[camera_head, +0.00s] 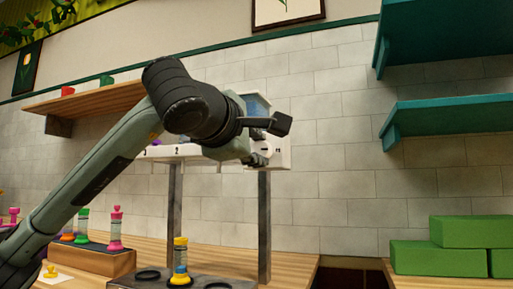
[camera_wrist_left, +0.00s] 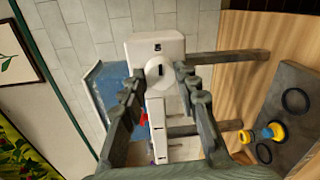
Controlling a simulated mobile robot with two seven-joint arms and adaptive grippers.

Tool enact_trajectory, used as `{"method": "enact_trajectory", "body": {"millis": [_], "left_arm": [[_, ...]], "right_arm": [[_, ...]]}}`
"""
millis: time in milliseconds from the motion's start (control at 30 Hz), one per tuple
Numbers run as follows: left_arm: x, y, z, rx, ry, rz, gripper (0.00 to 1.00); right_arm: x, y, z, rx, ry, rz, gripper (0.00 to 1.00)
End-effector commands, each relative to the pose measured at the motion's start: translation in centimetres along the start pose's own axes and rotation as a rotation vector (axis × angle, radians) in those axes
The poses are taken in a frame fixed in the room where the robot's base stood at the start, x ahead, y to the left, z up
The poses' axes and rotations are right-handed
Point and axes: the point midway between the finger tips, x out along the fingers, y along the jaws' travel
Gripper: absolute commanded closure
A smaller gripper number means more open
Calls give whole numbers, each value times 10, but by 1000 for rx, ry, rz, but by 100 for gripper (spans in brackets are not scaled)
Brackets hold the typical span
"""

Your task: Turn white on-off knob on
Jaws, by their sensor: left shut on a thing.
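The white on-off knob (camera_wrist_left: 160,70) is round with a dark slot mark, on the end of a white panel (camera_wrist_left: 156,45) in the left wrist view. My left gripper (camera_wrist_left: 160,77) has a finger on each side of the knob and is shut on it. In the head view the left gripper (camera_head: 259,156) reaches the right end of the white panel (camera_head: 283,151), and the gripper and wrist hide the knob. My right gripper is in neither view.
Dark posts (camera_head: 264,225) hold up the panel. Below stands a yellow-and-blue dispenser (camera_head: 180,264) on a grey base (camera_head: 225,284) with dark rings. Colourful stampers (camera_head: 115,228) stand on a wooden block at left. Green blocks (camera_head: 465,232) lie at right, under teal shelves (camera_head: 450,112).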

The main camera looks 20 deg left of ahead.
Motion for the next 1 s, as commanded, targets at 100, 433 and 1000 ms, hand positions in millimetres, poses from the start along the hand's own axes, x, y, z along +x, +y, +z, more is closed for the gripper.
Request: {"method": "enact_trajectory", "body": {"millis": [100,433,1000], "left_arm": [[0,0,0,1,0,0,98],[0,0,0,0,0,0,48],[-50,2,1,1,-2,6,48]], "right_arm": [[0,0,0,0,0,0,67],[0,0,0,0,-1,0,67],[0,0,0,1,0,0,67]]}}
